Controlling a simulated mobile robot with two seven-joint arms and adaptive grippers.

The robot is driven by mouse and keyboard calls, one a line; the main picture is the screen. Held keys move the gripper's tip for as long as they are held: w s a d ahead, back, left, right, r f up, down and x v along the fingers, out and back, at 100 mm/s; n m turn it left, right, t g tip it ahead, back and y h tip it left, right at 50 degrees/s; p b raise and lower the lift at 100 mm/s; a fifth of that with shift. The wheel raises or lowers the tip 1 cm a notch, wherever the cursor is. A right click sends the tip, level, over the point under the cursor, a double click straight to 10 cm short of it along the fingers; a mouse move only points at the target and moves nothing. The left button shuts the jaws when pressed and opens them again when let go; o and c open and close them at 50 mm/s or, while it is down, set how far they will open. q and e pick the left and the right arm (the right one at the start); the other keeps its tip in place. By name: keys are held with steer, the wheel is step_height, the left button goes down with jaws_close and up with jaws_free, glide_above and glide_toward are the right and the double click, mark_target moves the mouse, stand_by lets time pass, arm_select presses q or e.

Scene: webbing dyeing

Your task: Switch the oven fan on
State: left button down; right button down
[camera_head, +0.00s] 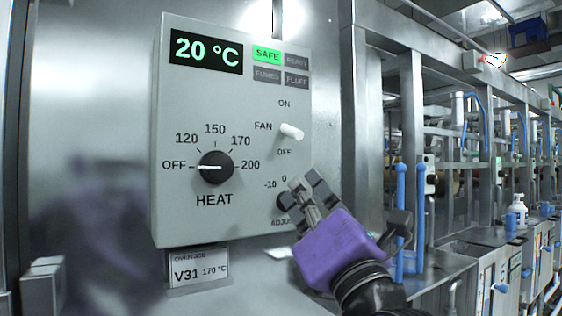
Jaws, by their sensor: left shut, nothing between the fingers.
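The grey oven control box (180,110) is mounted on a metal wall. Its white FAN toggle (291,131) sits between the ON label above and the OFF label below; its lever sticks out and tilts slightly down to the right. My left gripper (307,186), with a purple body, is shut and empty just below the toggle and the OFF label, apart from the toggle in the picture. It partly covers the small black adjusting knob (284,201). My right gripper is not in view.
The black HEAT knob (215,168) points to OFF, left of the gripper. The display (206,51) reads 20 °C and the SAFE lamp (267,55) is lit green. Metal machinery with blue pipes (420,215) stands to the right.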

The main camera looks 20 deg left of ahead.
mark_target(282, 156)
arm_select(q)
steer(key=shift+w+r, duration=0.1)
steer(key=p+x, duration=0.1)
steer(key=x, duration=0.9)
steer(key=shift+p, duration=0.3)
steer(key=shift+s+d+r+p, duration=0.2)
steer(key=shift+p, duration=0.35)
steer(key=shift+r, duration=0.1)
